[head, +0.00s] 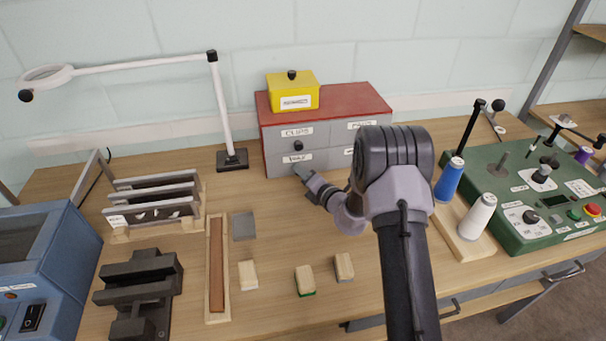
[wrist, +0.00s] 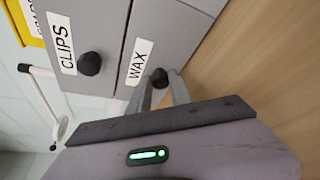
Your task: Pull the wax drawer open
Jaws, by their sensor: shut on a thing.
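The wax drawer (wrist: 172,38) is a grey drawer front with a white "WAX" label and a round black knob (wrist: 159,76). It is the lower left drawer of a grey cabinet (head: 335,141) with a red top. In the wrist view it looks flush with the drawer beside it. My gripper (wrist: 160,86) is at the wax drawer and its two fingers are shut on the knob. In the head view my gripper (head: 301,171) reaches the cabinet's lower left front, and the knob there is hidden behind the fingers.
The clips drawer (head: 297,135) with its own black knob sits above. A yellow box (head: 293,92) stands on the cabinet. A lamp (head: 232,159) stands left of it. A green machine (head: 540,190) stands right.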

